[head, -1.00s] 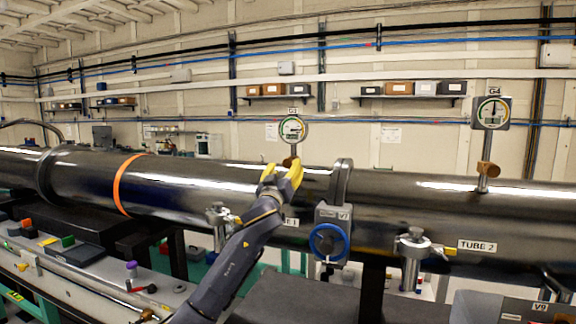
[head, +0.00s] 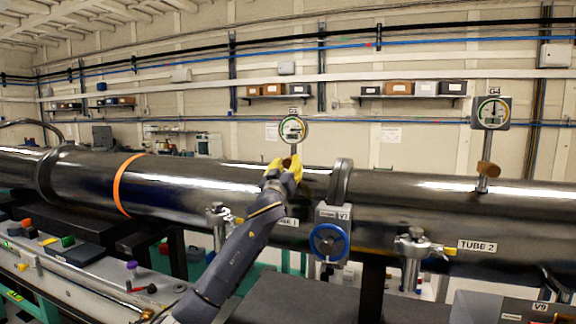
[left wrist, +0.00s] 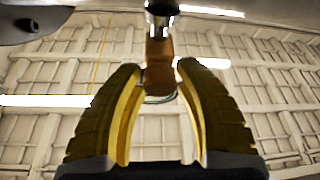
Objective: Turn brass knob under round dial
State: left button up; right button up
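The round dial (head: 292,129) with a white face and a green-yellow arc stands above the dark tube, left of centre in the head view. The brass knob (head: 294,159) sits on the stem just under it, partly hidden by my left gripper (head: 284,166). In the left wrist view the knob (left wrist: 159,66) hangs from a metal stem between the far ends of my yellow-lined fingers (left wrist: 158,72). The fingers are apart, with a gap showing on both sides of the knob. My right gripper is not in view.
A second dial (head: 491,112) with its own brass knob (head: 488,169) stands to the right. The tube (head: 400,198) runs across under both. A blue handwheel (head: 328,241) and a metal valve fitting (head: 411,250) are below and to the right of my left arm.

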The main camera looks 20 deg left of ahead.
pick_arm(q)
grip_shut()
jog(key=shift+m, duration=0.5)
jog(key=m+h, duration=0.1)
jog(key=m, duration=0.2)
jog(key=m+h, duration=0.2)
jog(key=shift+a+r+m+h, duration=0.2)
jog(key=shift+m+h, duration=0.1)
jog(key=shift+m, duration=0.1)
jog(key=m+h, duration=0.1)
jog(key=m, duration=0.2)
jog(key=m+g+h, duration=0.1)
jog(key=m+h, duration=0.1)
jog(key=m, duration=0.1)
jog(key=shift+g, duration=0.3)
jog(key=m+g+h, duration=0.1)
jog(key=m, duration=0.3)
jog(key=m+g+h, duration=0.1)
jog(key=m+g, duration=0.1)
jog(key=m, duration=0.2)
jog(key=shift+d+r+m, duration=0.1)
jog(key=shift+m, duration=0.3)
jog(key=shift+d+m+g, duration=0.15)
jog(key=shift+m+g, duration=0.55)
jog(key=shift+m, duration=1.1)
jog(key=shift+f+m, duration=0.25)
jog(key=shift+m, duration=0.15)
